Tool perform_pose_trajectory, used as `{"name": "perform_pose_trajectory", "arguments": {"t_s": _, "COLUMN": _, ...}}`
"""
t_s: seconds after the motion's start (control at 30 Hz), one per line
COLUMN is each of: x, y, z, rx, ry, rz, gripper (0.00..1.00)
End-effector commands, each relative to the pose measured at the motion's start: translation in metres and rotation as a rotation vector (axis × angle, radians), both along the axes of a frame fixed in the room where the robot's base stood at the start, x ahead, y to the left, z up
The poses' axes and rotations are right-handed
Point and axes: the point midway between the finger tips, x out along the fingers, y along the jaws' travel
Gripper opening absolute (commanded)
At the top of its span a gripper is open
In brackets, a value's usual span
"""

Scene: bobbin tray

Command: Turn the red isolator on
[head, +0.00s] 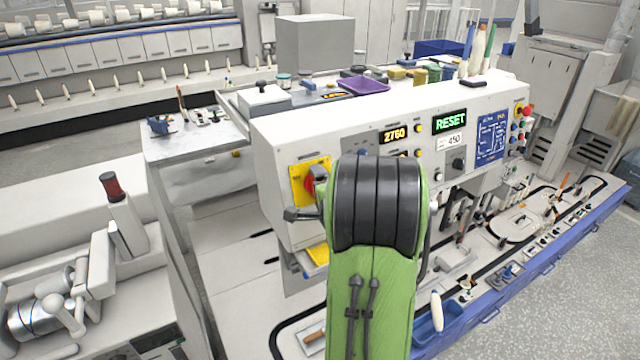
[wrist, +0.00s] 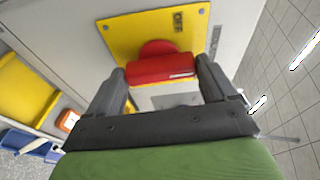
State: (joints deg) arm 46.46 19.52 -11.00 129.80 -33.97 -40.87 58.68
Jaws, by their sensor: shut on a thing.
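The red isolator is a red rotary handle (wrist: 160,69) on a yellow plate (wrist: 128,32) in the wrist view. The handle lies across the picture, with a small white mark near its right end. Dark sideways lettering, apparently OFF, shows on the plate above it. My gripper (wrist: 164,76) is shut on the handle, one finger at each end. In the head view the yellow plate (head: 298,172) is on the left of the white machine's front, and part of the red handle (head: 309,187) shows. My green and black arm hides the rest and most of my gripper (head: 303,213).
The white machine panel carries a lit 2760 display (head: 395,135), a green RESET display (head: 450,121) and a red button (head: 527,111) at far right. A purple tray (head: 363,86) lies on top. A blue-edged bench (head: 540,275) with several tools runs along the front right.

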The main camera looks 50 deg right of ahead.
Motion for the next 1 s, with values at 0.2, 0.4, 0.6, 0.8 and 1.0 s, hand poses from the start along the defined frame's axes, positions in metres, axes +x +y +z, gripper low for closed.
{"name": "perform_pose_trajectory", "arguments": {"t_s": 0.2, "x": 0.0003, "y": 0.0001, "z": 0.0007, "rx": 0.041, "ry": -0.012, "rz": -0.01, "gripper": 0.55}}
{"name": "perform_pose_trajectory", "arguments": {"t_s": 0.4, "x": 0.0002, "y": 0.0001, "z": 0.0001, "rx": 0.049, "ry": -0.017, "rz": -0.012, "gripper": 0.55}}
{"name": "perform_pose_trajectory", "arguments": {"t_s": 0.6, "x": 0.0002, "y": 0.0001, "z": -0.0001, "rx": 0.049, "ry": -0.017, "rz": -0.012, "gripper": 0.55}}
{"name": "perform_pose_trajectory", "arguments": {"t_s": 0.8, "x": 0.0002, "y": 0.0001, "z": -0.0001, "rx": 0.048, "ry": -0.016, "rz": -0.012, "gripper": 1.0}}
{"name": "perform_pose_trajectory", "arguments": {"t_s": 1.0, "x": -0.0022, "y": 0.0011, "z": 0.0005, "rx": 0.048, "ry": -0.017, "rz": -0.013, "gripper": 1.0}}
